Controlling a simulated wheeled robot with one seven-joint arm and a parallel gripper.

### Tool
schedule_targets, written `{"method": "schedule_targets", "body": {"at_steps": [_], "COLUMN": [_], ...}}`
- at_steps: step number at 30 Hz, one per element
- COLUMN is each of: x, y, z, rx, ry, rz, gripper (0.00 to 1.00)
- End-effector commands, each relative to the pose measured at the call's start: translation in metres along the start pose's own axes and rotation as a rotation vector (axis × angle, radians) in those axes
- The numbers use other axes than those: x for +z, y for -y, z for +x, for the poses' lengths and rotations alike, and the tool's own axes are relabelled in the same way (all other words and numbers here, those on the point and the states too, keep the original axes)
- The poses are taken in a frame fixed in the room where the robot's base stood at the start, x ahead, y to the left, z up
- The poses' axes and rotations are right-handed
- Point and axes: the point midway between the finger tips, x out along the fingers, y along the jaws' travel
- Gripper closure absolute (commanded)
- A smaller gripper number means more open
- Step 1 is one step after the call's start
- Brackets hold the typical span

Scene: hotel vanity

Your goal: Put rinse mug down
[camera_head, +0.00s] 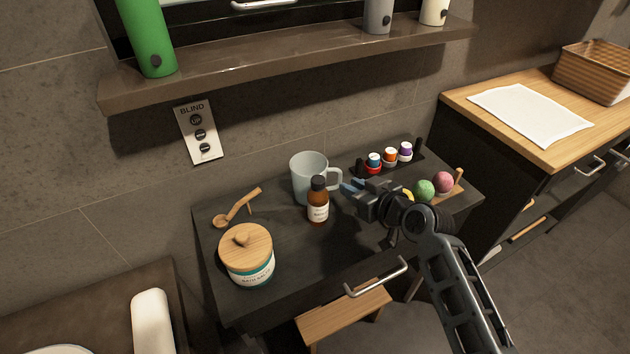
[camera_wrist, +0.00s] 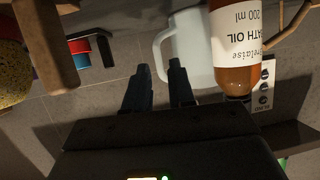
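The rinse mug (camera_head: 307,178), pale grey-blue with a handle, stands upright on the dark vanity top (camera_head: 290,262), behind a brown bath oil bottle (camera_head: 318,208) that hides part of its front. My gripper (camera_head: 349,189) is just right of the mug, its fingers pointing at the handle. In the wrist view my gripper (camera_wrist: 158,66) has its two fingers apart, with a gap between them. The mug (camera_wrist: 195,50) shows upside down there, its handle in line with the gap. I cannot tell whether a finger touches the handle.
A wooden-lidded jar (camera_head: 246,262) and a wooden scoop (camera_head: 237,208) lie to the left. A rack of small bottles (camera_head: 390,158) and coloured balls (camera_head: 424,190) are right of the mug. A shelf (camera_head: 285,58) overhangs behind. The vanity's front middle is clear.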

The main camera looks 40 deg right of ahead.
Motion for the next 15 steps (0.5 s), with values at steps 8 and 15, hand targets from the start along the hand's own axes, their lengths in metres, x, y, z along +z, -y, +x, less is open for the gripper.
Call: {"method": "schedule_targets", "body": {"at_steps": [8, 15], "x": [0.0, 0.001], "y": [-0.003, -0.003], "z": [0.037, 0.048], "rx": [0.0, 0.002], "ry": [0.001, 0.0], "rz": [0.002, 0.001], "gripper": [0.76, 0.76]}}
